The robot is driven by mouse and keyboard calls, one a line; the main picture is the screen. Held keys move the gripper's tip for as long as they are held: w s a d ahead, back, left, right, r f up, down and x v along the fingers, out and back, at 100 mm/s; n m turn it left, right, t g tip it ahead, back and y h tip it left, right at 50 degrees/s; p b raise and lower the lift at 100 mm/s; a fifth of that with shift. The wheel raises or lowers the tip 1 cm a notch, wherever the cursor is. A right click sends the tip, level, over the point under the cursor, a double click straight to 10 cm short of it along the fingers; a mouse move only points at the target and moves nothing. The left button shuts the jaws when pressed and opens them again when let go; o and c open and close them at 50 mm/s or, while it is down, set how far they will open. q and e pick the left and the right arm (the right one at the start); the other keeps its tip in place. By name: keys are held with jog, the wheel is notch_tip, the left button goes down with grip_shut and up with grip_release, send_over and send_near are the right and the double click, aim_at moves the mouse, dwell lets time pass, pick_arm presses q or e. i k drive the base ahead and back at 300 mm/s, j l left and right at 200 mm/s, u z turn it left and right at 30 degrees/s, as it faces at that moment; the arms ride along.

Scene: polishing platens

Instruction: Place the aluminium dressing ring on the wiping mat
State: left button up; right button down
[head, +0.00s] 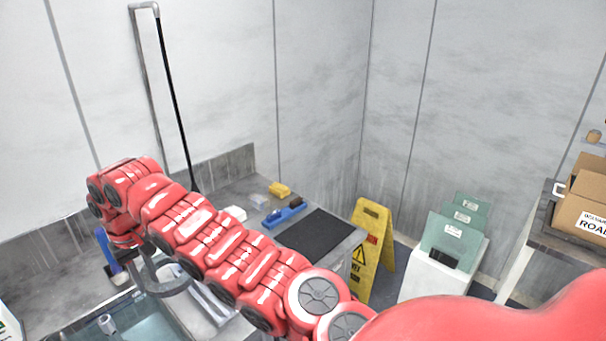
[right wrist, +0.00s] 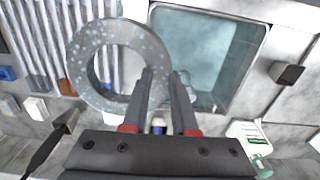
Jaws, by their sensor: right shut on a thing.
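The aluminium dressing ring is grey and speckled, with a wide round hole. It fills the upper left of the right wrist view (right wrist: 80,64) and shows partly in the head view (head: 170,291), beneath my arm. My right gripper (right wrist: 165,78) is shut on the ring's rim. It holds the ring near the sink edge, left of the mat in the head view. The dark flat mat (head: 312,233), likely the wiping mat, lies bare on the right end of the counter. My left gripper is not in view.
A water-filled sink (right wrist: 220,45) lies below the gripper, beside a ribbed draining area (right wrist: 50,40). A blue tool (head: 284,214) and a yellow sponge (head: 280,189) lie behind the mat. A yellow wet-floor sign (head: 372,245) stands right of the counter.

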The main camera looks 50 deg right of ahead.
aim_at(316, 232)
jog(key=i+l+z, duration=0.2)
jog(key=l, duration=0.15)
jog(key=l+z, duration=0.15)
jog(key=l, duration=0.2)
jog(key=i+l+z, duration=0.2)
jog(key=l, duration=0.15)
jog(key=i+l+z, duration=0.2)
jog(key=k+l, duration=0.1)
